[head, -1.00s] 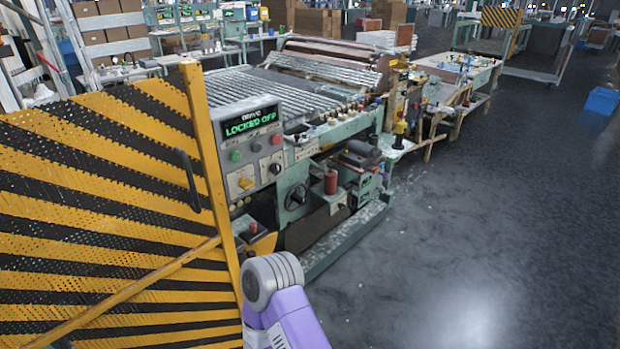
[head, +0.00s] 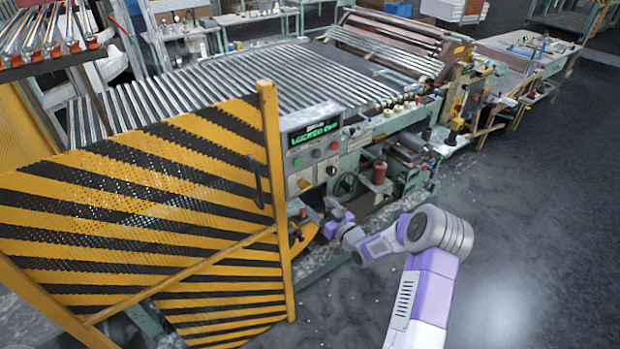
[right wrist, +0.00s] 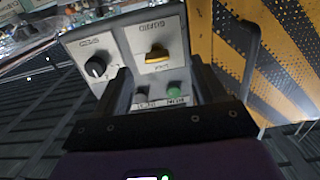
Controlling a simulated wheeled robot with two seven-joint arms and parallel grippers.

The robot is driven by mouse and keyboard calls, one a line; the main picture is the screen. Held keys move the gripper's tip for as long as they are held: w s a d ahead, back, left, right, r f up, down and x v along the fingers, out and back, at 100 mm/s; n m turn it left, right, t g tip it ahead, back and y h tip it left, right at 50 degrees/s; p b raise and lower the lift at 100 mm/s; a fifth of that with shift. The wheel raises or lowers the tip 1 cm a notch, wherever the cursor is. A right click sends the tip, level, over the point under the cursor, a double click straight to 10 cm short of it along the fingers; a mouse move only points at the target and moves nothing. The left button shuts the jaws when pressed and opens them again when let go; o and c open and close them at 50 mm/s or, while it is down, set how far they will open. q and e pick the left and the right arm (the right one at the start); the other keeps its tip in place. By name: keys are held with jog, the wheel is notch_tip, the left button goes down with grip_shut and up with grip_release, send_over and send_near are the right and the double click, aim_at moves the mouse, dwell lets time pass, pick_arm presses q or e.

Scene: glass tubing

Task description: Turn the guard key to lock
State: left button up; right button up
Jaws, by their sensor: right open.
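The guard key is a yellow knob (head: 304,184) low on the grey control panel (head: 311,125). The key's bar lies roughly across that picture. The panel's green display reads "LOCKED OFF" in the head view. My right gripper (head: 318,210) is in front of the panel, just below the key. In the wrist view its open, empty jaws (right wrist: 160,85) point at the panel, and the key shows beyond and between the fingertips. My left gripper is not in view.
A black knob (right wrist: 95,66) sits beside the key, with a green button (right wrist: 174,89) and a grey button (right wrist: 141,93) nearby. The yellow-and-black striped guard (head: 130,215) with its dark handle stands left of the panel. A handwheel (head: 345,186) is to the right. Open floor lies farther right.

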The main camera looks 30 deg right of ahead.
aim_at(304, 185)
jog(key=w+r, duration=0.1)
jog(key=w, duration=0.6)
jog(key=shift+w+r+p, duration=0.15)
jog(key=shift+w+p, duration=0.15)
jog(key=shift+p, duration=0.05)
jog(key=shift+d, duration=0.1)
